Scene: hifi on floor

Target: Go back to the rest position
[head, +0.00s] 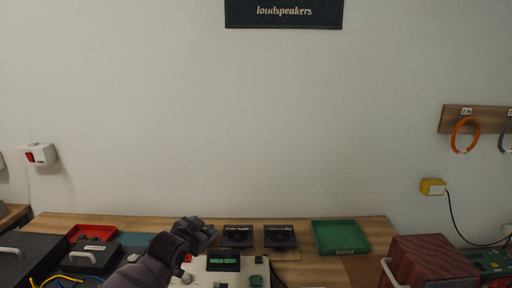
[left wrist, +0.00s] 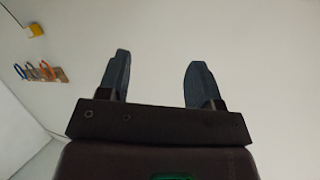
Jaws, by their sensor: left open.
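My left gripper (head: 197,232) reaches in from the lower left in the head view, above the wooden bench (head: 190,220). In the left wrist view its two dark fingers (left wrist: 157,82) stand apart with nothing between them, only pale wall behind. The gripper is open and empty. My right gripper shows in neither view.

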